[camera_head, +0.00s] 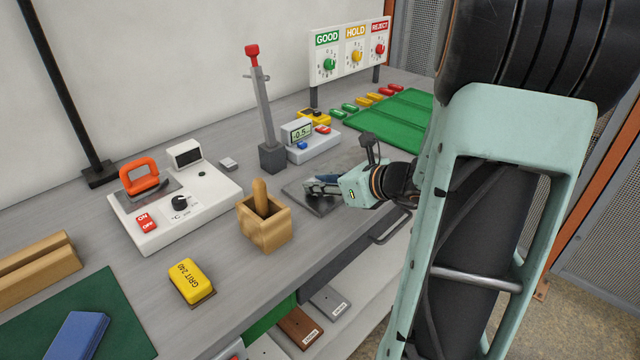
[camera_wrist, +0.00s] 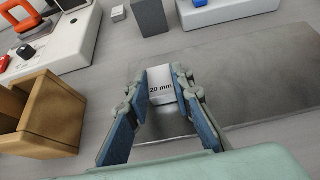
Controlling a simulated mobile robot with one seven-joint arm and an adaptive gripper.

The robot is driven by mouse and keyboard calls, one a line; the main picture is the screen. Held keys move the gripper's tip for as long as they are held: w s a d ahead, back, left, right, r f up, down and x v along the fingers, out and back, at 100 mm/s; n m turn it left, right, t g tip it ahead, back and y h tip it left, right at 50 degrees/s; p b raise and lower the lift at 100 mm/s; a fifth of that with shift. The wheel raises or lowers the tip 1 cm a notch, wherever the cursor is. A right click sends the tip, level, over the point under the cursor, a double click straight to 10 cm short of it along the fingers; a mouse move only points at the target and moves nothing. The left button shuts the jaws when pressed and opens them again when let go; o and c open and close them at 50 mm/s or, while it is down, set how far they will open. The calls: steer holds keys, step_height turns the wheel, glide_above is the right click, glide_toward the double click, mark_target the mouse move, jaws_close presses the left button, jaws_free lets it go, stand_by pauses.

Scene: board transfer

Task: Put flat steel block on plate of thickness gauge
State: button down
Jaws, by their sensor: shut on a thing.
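My gripper (camera_head: 322,187) is low over a flat dark grey plate (camera_head: 328,206) on the bench. In the wrist view, its two blue-padded fingers (camera_wrist: 161,98) are shut on a pale block (camera_wrist: 160,88) marked "20 mm". The same view shows the grey plate (camera_wrist: 250,85) under and to the right of the fingers. Whether the block touches the plate is hard to tell. A white gauge box (camera_head: 312,148) with a display reading about -0.5 stands just behind the plate. A small grey block (camera_head: 228,164) lies on the bench further left.
A grey post (camera_head: 264,110) with a red top stands behind the plate. A wooden box (camera_head: 264,228) is close to its left, also in the wrist view (camera_wrist: 50,115). A white hot-plate unit (camera_head: 175,215), yellow grit block (camera_head: 192,280) and green mats (camera_head: 400,118) surround the area.

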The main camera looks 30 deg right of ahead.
steer(key=c, duration=1.7)
jaws_free()
steer(key=shift+f, duration=0.15)
steer(key=shift+s+d+r, duration=0.15)
steer(key=shift+s+r, duration=0.05)
steer(key=shift+r, duration=0.2)
steer(key=p+v, duration=0.2)
steer(key=v, duration=0.9)
steer(key=shift+s, duration=0.25)
